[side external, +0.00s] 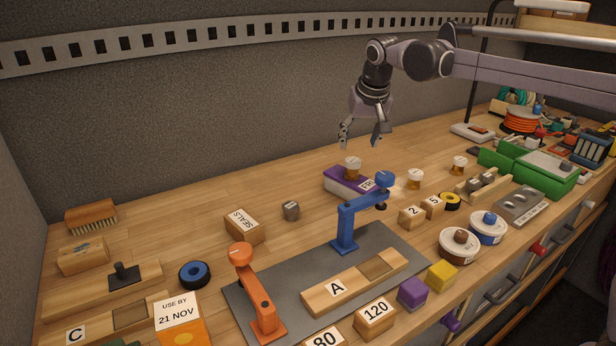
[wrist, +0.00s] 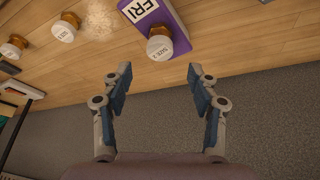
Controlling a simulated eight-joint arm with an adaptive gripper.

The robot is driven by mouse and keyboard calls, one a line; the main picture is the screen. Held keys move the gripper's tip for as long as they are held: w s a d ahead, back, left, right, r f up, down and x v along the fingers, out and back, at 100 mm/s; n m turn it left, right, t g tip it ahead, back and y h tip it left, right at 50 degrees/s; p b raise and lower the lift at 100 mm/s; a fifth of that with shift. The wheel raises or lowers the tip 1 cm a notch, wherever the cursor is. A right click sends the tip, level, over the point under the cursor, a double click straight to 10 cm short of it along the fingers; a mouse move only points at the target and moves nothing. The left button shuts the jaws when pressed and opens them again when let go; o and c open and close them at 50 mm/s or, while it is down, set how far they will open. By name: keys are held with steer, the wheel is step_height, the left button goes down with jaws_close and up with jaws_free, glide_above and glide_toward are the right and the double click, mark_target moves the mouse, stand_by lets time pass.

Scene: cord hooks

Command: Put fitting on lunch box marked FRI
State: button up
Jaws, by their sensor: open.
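The purple lunch box (side external: 339,182) with a white FRI label lies on the bench behind the blue hook; its FRI end shows in the wrist view (wrist: 150,14). An amber fitting with a pale cap (side external: 352,168) appears to stand upright on the box top. In the wrist view its cap reads SIZE 2 (wrist: 159,47). My gripper (side external: 360,137) is open and empty above the fitting, apart from it. In the wrist view the fitting lies beyond the gap between my fingertips (wrist: 159,75). Two similar fittings (side external: 415,179) (side external: 458,165) stand on the bench to the right.
The blue hook (side external: 346,225) and orange hook (side external: 262,290) rise from a grey mat (side external: 240,295). A SEALS block (side external: 242,226) and small grey piece (side external: 291,210) stand left. Round tubs (side external: 459,246) and a green case (side external: 540,172) are right.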

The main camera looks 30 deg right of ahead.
steer(key=s+n+t+y, duration=0.1)
steer(key=s+n, duration=0.1)
steer(key=s, duration=1.3)
steer(key=s+f, duration=0.3)
steer(key=s, duration=0.1)
steer(key=s+f+n+t, duration=0.1)
steer(key=s+f, duration=0.2)
steer(key=s, duration=0.1)
steer(key=s+a+f+n+t, duration=0.1)
steer(key=s+f, duration=0.2)
steer(key=s, duration=0.1)
steer(key=shift+s+a+f+y, duration=0.1)
steer(key=shift+s+f+y, duration=0.1)
steer(key=shift+f+y, duration=0.2)
